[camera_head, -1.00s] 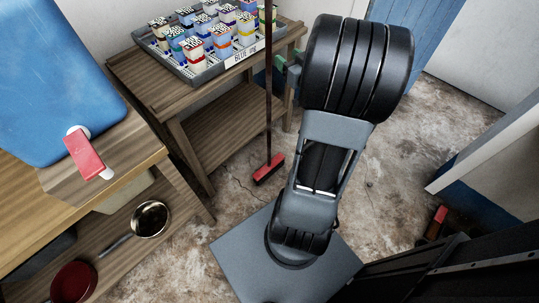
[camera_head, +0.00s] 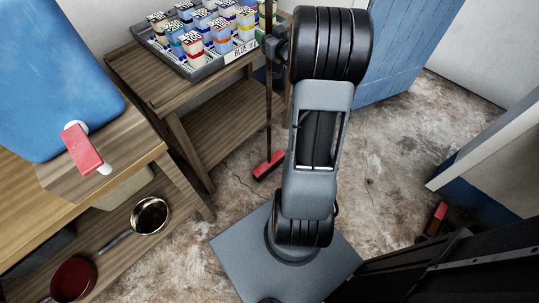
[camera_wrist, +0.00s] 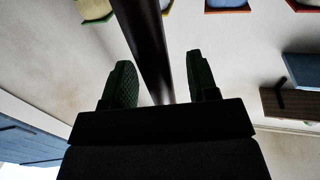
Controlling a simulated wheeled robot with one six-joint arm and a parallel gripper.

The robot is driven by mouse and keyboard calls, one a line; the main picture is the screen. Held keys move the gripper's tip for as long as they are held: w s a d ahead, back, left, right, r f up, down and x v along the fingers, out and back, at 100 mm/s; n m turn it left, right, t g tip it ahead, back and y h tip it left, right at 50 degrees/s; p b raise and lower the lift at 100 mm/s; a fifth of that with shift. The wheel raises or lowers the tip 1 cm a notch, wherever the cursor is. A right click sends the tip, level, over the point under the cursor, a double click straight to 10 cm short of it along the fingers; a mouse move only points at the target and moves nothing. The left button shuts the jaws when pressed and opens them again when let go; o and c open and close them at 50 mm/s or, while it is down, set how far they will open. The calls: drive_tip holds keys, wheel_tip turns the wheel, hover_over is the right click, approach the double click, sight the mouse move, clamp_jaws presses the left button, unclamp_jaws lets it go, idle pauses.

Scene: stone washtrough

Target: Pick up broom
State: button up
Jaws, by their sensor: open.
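The broom stands upright on the floor. Its red head (camera_head: 268,165) rests on the ground beside the wooden table, and its dark handle (camera_head: 268,110) rises past the table's right end. My gripper (camera_head: 268,40) is at the upper part of the handle, partly hidden behind my arm. In the wrist view, my gripper (camera_wrist: 161,75) has its two green fingers apart, with the dark handle (camera_wrist: 148,45) running between them. The fingers do not appear closed on it. The handle's top end is out of view.
A wooden table (camera_head: 130,70) bears a grey tray (camera_head: 195,72) of several cartons close to the handle. A wooden counter (camera_head: 125,165) with a blue board (camera_head: 55,75) and a red-handled item (camera_head: 82,150) is at left. Open floor (camera_head: 400,150) lies to the right.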

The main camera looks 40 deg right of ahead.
drive_tip(key=shift+w, duration=0.65)
drive_tip(key=shift+r, duration=0.1)
clamp_jaws()
